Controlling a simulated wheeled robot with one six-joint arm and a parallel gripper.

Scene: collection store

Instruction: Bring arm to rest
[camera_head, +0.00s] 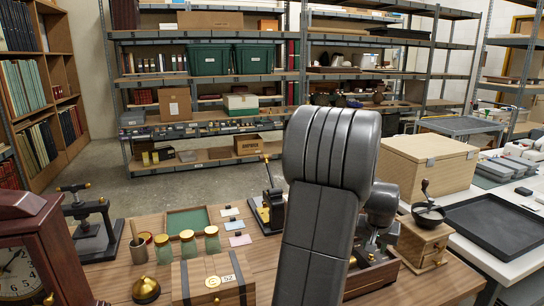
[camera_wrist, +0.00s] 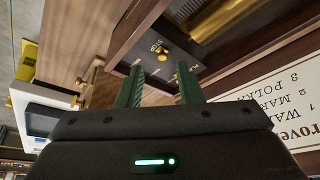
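My arm (camera_head: 330,150) rises through the middle of the head view, a thick dark grey link that bends at the top and hides part of the table behind it. My gripper (camera_wrist: 160,86) shows in the wrist view with its two green fingers apart and nothing between them. Beyond the fingertips is a dark wooden case with a small brass knob (camera_wrist: 162,49). A printed sign (camera_wrist: 285,85) lies along the right of that view. I cannot make out the fingers in the head view, nor tell whether they touch anything.
A wooden table (camera_head: 430,280) carries glass jars (camera_head: 212,240), a brass bell (camera_head: 146,290), a wooden clock (camera_head: 30,250), a black press (camera_head: 92,225) and a coffee grinder (camera_head: 425,235). A black tray (camera_head: 500,222) and wooden chest (camera_head: 430,165) stand right. Open floor (camera_head: 190,190) lies behind.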

